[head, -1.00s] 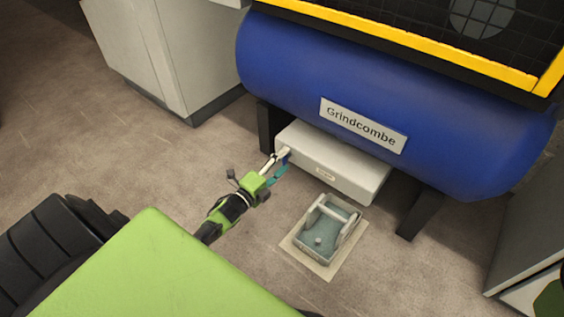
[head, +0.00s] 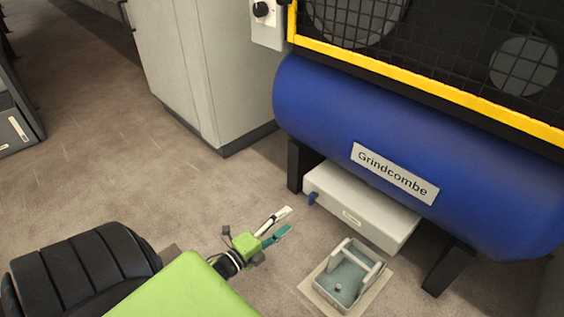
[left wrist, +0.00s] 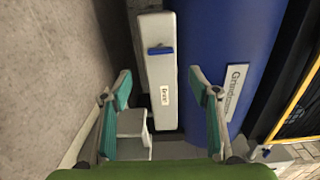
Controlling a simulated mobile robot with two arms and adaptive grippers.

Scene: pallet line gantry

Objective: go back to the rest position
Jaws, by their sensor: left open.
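My left gripper (head: 284,222) is open and empty in the head view, low over the floor to the left of a pale grey box. In the left wrist view its two teal-padded fingers (left wrist: 160,85) are spread wide with nothing between the tips. The pale box (head: 362,213) sits under the blue tank and carries a small blue lever (head: 312,198) on its left front. The lever also shows in the left wrist view (left wrist: 160,50), beyond the fingers and apart from them. My right gripper is not in view.
The blue Grindcombe tank (head: 420,160) stands on dark legs at the right, below a yellow-edged mesh guard (head: 430,75). A grey tray with a handle (head: 345,278) is on the floor. A pale cabinet (head: 205,70) stands behind.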

